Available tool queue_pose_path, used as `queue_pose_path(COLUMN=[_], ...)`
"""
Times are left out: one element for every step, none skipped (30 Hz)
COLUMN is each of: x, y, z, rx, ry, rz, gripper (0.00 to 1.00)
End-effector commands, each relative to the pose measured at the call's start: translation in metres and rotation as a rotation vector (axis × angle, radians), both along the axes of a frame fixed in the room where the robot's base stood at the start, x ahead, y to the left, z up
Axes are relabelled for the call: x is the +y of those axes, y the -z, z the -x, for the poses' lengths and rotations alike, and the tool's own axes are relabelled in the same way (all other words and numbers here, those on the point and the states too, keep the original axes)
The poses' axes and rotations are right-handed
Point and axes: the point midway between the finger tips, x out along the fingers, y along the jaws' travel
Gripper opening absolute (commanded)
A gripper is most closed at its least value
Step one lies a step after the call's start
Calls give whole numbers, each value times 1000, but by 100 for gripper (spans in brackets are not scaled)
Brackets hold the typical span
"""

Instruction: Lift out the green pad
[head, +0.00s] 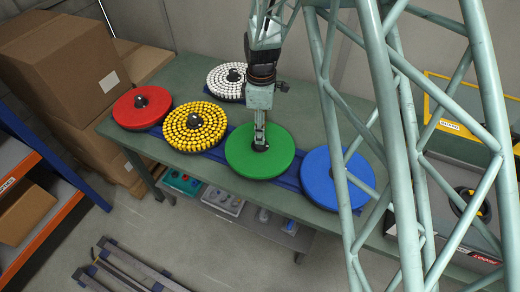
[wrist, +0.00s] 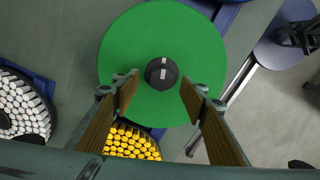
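The green pad (head: 245,158) is a flat round disc with a dark knob at its centre. It sits on a blue base on the table, between the yellow-studded disc and the blue disc. In the wrist view the green pad (wrist: 130,70) fills the middle, with its black knob (wrist: 161,73) near the centre. My gripper (head: 261,143) points down over the knob. In the wrist view my gripper (wrist: 158,92) is open, its two fingers apart on either side of the knob. I cannot tell how far the fingertips are above the pad.
A red disc (head: 135,110), yellow-studded disc (head: 186,134), white-studded disc (head: 226,88) and blue disc (head: 322,185) stand on the green table (head: 190,82). Cardboard boxes (head: 75,75) are stacked at left. A yellow-edged case (head: 440,125) is at right, behind my lattice structure.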

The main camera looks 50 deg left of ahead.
Motion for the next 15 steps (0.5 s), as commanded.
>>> queue_pose_path(x=[0, 0, 0, 0, 0, 0, 0, 0, 0, 0, 0, -1, -1, -1, -1], y=[0, 0, 0, 0, 0, 0, 1, 2, 4, 5, 7, 10, 13, 16, 19], z=[0, 0, 0, 0, 0, 0, 0, 0, 1, 1, 1, 2, 3, 3, 4], rx=[0, 0, 0, 0, 0, 0, 0, 0, 1, 1, 1, 1, 1, 1, 1], ry=[0, 0, 0, 0, 0, 0, 0, 0, 0, 0, 0, 0, 0, 0, 0], rz=[0, 0, 0, 0, 0, 0, 0, 0, 1, 1, 1, 1, 2, 2, 2], gripper=[40, 40, 40, 40, 40, 40, 40, 40, 40, 40, 40, 40, 40, 40, 40])
